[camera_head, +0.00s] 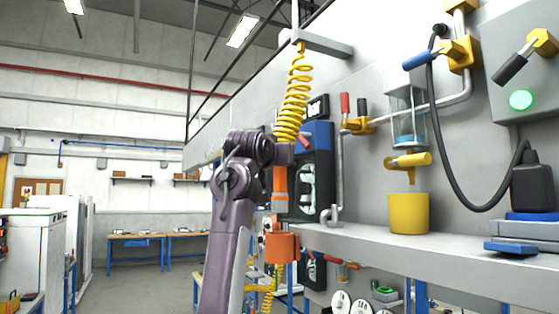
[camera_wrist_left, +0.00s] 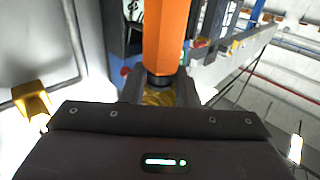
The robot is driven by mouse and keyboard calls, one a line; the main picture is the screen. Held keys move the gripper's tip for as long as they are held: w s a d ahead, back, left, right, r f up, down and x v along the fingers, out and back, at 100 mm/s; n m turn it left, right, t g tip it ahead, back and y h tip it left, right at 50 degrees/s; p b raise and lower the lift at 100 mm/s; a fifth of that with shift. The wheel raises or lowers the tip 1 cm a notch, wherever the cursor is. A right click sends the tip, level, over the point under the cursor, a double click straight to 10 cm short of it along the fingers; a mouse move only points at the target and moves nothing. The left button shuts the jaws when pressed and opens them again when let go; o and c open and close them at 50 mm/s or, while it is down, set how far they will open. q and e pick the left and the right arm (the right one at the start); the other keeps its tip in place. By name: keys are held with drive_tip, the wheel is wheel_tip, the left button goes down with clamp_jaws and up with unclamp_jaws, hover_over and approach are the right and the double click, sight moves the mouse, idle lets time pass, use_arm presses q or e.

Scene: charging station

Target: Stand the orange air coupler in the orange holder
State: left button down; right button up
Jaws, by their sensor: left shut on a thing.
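The orange air coupler (camera_head: 280,182) hangs upright below the yellow coiled hose (camera_head: 292,95). My left gripper (camera_head: 283,154) is shut on the coupler's upper end, where it meets the hose. In the left wrist view the orange coupler body (camera_wrist_left: 166,35) extends away from between the fingers of my left gripper (camera_wrist_left: 160,93). The orange holder (camera_head: 281,247) is fixed at the front edge of the shelf. The coupler is above it, with a visible gap between them in the head view. The inside of the holder is hidden. My right gripper is not in view.
A yellow cup-shaped holder (camera_head: 409,214) stands on the grey shelf (camera_head: 450,255). A blue-and-black wall unit (camera_head: 314,170) is close behind the gripper. A black cable (camera_head: 440,130) loops at the right. Open floor (camera_head: 140,287) lies to the left.

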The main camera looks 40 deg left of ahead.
sight(277, 201)
use_arm(q)
drive_tip(key=shift+s+d+f+b, duration=0.1)
drive_tip(key=shift+s+f+b, duration=0.05)
drive_tip(key=shift+f+b, duration=1.35)
drive_tip(key=shift+s+d+f+b, duration=0.1)
drive_tip(key=shift+s+f+b, duration=0.05)
drive_tip(key=shift+f+b, duration=1.35)
drive_tip(key=shift+s+f+b, duration=0.15)
drive_tip(key=shift+f+b, duration=1.15)
drive_tip(key=shift+f, duration=0.4)
drive_tip(key=c, duration=1)
unclamp_jaws()
drive_tip(key=shift+c, duration=0.2)
drive_tip(key=shift+f, duration=0.1)
drive_tip(key=shift+s+d+f+b, duration=0.15)
drive_tip(key=shift+s+d+b, duration=0.05)
drive_tip(key=shift+s+b, duration=0.3)
drive_tip(key=b+v, duration=0.2)
drive_tip(key=v, duration=0.3)
drive_tip(key=shift+s+d+b, duration=0.15)
drive_tip(key=shift+s+b, duration=0.1)
drive_tip(key=shift+b, duration=0.15)
drive_tip(key=shift+s+d, duration=0.2)
drive_tip(key=shift+s, duration=0.35)
